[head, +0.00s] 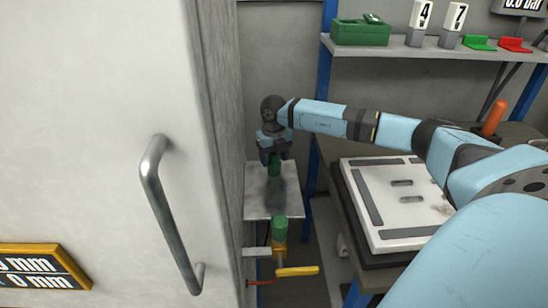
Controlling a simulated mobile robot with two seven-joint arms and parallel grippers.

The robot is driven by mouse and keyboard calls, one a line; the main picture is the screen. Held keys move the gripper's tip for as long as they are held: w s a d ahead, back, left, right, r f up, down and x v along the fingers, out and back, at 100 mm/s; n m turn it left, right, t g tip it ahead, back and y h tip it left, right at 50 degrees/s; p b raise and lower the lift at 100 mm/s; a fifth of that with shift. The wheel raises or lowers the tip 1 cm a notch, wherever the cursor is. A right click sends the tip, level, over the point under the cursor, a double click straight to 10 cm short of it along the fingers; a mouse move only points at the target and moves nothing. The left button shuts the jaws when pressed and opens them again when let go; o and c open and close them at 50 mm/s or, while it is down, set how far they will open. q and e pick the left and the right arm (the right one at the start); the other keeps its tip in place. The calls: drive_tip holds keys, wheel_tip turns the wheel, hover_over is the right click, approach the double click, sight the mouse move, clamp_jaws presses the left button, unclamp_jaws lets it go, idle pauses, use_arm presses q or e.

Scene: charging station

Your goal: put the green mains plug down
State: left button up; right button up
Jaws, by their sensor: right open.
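A small green piece, which looks like the green mains plug (274,169), is at the tips of my right gripper (273,160), over the small grey metal shelf (262,205). The right gripper points down and its jaws are open around or just above the green piece. Its fingers hide part of it, and I cannot tell whether it touches the shelf. My left gripper is out of view.
A large cabinet (90,120) with a metal handle (165,215) fills the left. A white panel (395,205) lies on the right bench, below a shelf (430,47).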

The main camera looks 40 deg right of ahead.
wheel_tip(320, 180, up, 12)
drive_tip(key=p, duration=0.1)
drive_tip(key=shift+f, duration=0.1)
idle(0.7)
